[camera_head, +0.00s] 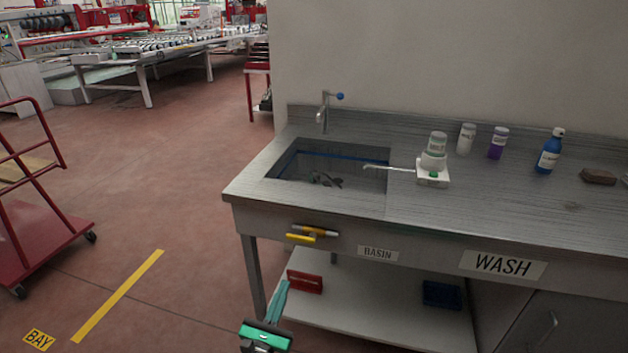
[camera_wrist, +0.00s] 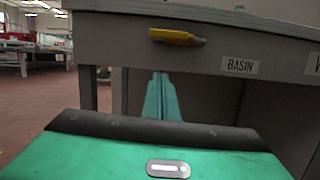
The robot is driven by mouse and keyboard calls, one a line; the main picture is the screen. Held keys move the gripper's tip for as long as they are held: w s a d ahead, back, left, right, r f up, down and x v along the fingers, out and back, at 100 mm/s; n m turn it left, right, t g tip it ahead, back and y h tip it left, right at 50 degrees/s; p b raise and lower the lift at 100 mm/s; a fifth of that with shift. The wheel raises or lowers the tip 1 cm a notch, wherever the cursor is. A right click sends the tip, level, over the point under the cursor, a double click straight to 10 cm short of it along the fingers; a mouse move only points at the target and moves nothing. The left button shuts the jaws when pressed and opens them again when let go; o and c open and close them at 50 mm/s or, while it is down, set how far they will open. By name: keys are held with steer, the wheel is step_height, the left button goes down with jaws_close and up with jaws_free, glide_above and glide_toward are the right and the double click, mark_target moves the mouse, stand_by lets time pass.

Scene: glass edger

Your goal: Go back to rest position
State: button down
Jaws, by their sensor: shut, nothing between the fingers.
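My gripper (camera_head: 281,286) is low in front of the wash bench, to the left of its middle. Its teal fingers are together and empty. In the wrist view the closed fingers (camera_wrist: 160,76) point forward, below a yellow handle or valve (camera_wrist: 177,36) on the bench front. The same yellow handle (camera_head: 303,238) shows in the head view above my gripper. The fingers look apart from the handle and the bench.
The steel wash bench (camera_head: 310,193) has a sink (camera_head: 335,160) with dark items in it. Several bottles stand on top. A lower shelf (camera_head: 370,310) holds a red box (camera_head: 304,281) and a blue box (camera_head: 441,294). A red cart (camera_head: 50,245) stands left; floor between is clear.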

steer(key=w+d+r+m+g+h, duration=0.1)
steer(key=d+m+g, duration=0.3)
steer(key=d, duration=0.4)
steer(key=w+d+r+m+g+h, duration=0.2)
steer(key=w+d+r+m+g, duration=0.1)
steer(key=d, duration=0.5)
steer(key=w+d+r+m+g+h, duration=0.2)
steer(key=w+d+m+g, duration=0.2)
steer(key=d+m+g, duration=0.2)
steer(key=shift+w+d+m, duration=0.15)
steer(key=shift+d+m, duration=0.5)
steer(key=shift+d, duration=0.05)
steer(key=shift+w+d+m, duration=0.1)
steer(key=shift+d+m, duration=0.55)
steer(key=s+d+r+m+g+y, duration=0.2)
steer(key=s+d+r+m+y, duration=0.15)
steer(key=d+r+m, duration=0.3)
steer(key=s+d+r+m+g+y, duration=0.3)
steer(key=s+d+r+m, duration=0.2)
steer(key=d+r, duration=0.25)
steer(key=s+d+r+m+t+y, duration=0.2)
steer(key=s+d+r+m+y, duration=0.15)
steer(key=s+r+m, duration=0.45)
steer(key=s+d+m+g, duration=0.2)
steer(key=s+d, duration=0.4)
steer(key=s, duration=0.3)
steer(key=s+d+m+g, duration=0.2)
steer(key=s+d, duration=0.4)
steer(key=s, duration=0.4)
steer(key=shift+s+f+g, duration=0.3)
